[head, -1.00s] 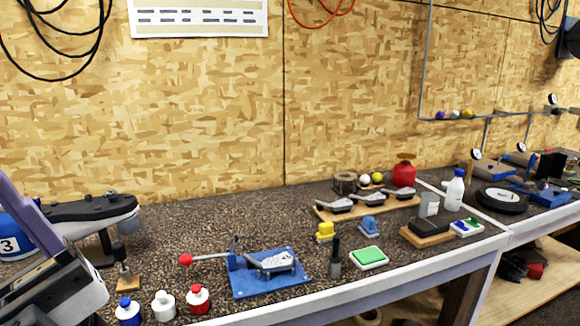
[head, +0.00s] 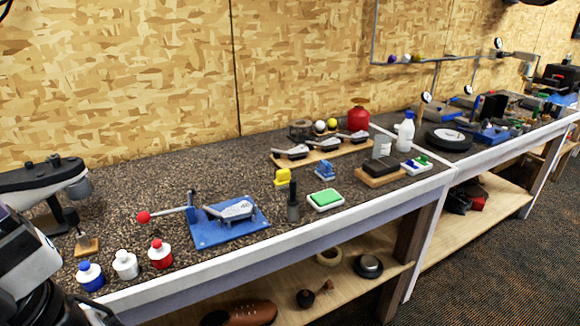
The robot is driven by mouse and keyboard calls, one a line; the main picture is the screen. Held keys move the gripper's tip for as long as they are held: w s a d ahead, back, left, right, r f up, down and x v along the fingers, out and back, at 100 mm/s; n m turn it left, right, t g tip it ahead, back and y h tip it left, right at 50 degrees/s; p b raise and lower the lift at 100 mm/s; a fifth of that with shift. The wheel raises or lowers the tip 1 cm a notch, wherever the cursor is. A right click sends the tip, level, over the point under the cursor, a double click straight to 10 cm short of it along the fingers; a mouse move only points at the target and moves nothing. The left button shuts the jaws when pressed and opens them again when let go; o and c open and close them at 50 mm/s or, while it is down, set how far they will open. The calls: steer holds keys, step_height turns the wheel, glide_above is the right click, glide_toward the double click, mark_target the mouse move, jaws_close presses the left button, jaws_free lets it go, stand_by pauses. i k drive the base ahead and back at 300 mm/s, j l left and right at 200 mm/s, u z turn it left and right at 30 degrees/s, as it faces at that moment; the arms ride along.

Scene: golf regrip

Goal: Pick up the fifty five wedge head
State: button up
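Three dark-and-silver wedge heads lie in a row on a wooden board (head: 318,153) towards the back of the bench: a left one (head: 291,151), a middle one (head: 323,144) and a right one (head: 354,137). Another silver club head (head: 236,210) sits in a blue clamp fixture (head: 215,233) with a red-knobbed lever, nearer the front. The loft marks are too small to read, so I cannot tell which head is the fifty five. Part of my arm shows at the lower left edge, well away from the heads; my gripper itself is not visible.
Blue-, white- and red-capped bottles (head: 125,264) stand at the front left. A white bottle (head: 405,132) is right of the board.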

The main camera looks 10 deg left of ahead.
mark_target(332, 143)
steer(key=i+l+u, duration=0.2)
steer(key=l, duration=0.2)
steer(key=i+l+u, duration=0.15)
steer(key=l, duration=0.25)
steer(key=i+l+u, duration=0.2)
steer(key=l, duration=0.25)
steer(key=l+u, duration=0.2)
steer(key=l, duration=0.2)
steer(key=l+u, duration=0.2)
steer(key=l, duration=0.25)
steer(key=i+l+u, duration=0.2)
steer(key=l, duration=0.35)
steer(key=i, duration=0.9)
